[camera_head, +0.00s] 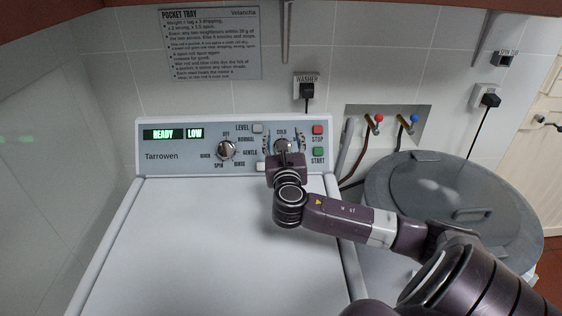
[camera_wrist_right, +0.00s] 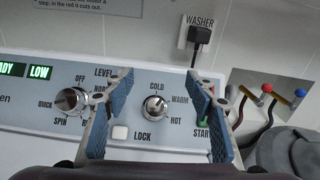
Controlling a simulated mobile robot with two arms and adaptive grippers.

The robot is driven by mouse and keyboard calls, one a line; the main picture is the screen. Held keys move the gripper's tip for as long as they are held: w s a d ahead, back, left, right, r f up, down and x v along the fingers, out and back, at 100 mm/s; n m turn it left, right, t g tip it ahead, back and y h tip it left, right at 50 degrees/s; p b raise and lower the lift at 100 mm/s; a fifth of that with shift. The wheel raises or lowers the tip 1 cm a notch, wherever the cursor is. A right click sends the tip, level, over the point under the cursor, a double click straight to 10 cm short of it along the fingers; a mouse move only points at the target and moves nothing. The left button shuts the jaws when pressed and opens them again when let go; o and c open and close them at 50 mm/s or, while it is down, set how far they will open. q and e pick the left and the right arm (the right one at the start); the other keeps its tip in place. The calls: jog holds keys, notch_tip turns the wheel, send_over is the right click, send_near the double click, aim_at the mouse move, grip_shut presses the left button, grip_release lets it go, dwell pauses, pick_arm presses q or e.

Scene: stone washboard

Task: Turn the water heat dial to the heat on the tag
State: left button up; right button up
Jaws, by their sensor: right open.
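The water heat dial (camera_wrist_right: 155,106) is a round metal knob with COLD above it, WARM to its upper right and HOT to its lower right. Its exact pointing direction is hard to tell. In the head view, the dial (camera_head: 282,147) is partly hidden by my right gripper (camera_head: 283,150). In the right wrist view, this gripper (camera_wrist_right: 161,88) is open, with one finger on each side of the dial and visible gaps between. The washer panel (camera_head: 190,132) reads READY and LOW. I see no heat tag. My left gripper is out of view.
A second dial (camera_head: 225,150) with cycle names sits left of the heat dial. A red STOP button (camera_head: 318,130) and green START button (camera_head: 318,152) lie close on the right. A LOCK button (camera_wrist_right: 120,132) is near the left finger. A round grey lid (camera_head: 500,190) stands right.

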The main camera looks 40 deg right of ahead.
notch_tip(320, 180, down, 9)
jog(key=b, duration=0.6)
jog(key=shift+r+b, duration=0.1)
jog(key=shift+b, duration=0.25)
jog(key=shift+f, duration=0.25)
jog(key=shift+f+b, duration=0.1)
jog(key=shift+b, duration=0.3)
jog(key=shift+w+d, duration=0.1)
jog(key=shift+d, duration=0.1)
jog(key=x, duration=0.6)
jog(key=shift+p, duration=0.35)
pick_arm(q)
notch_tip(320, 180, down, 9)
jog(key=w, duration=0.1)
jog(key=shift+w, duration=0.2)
pick_arm(e)
jog(key=shift+w+d, duration=0.4)
jog(key=shift+w, duration=0.15)
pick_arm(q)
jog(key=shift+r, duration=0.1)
pick_arm(e)
jog(key=shift+c, duration=0.2)
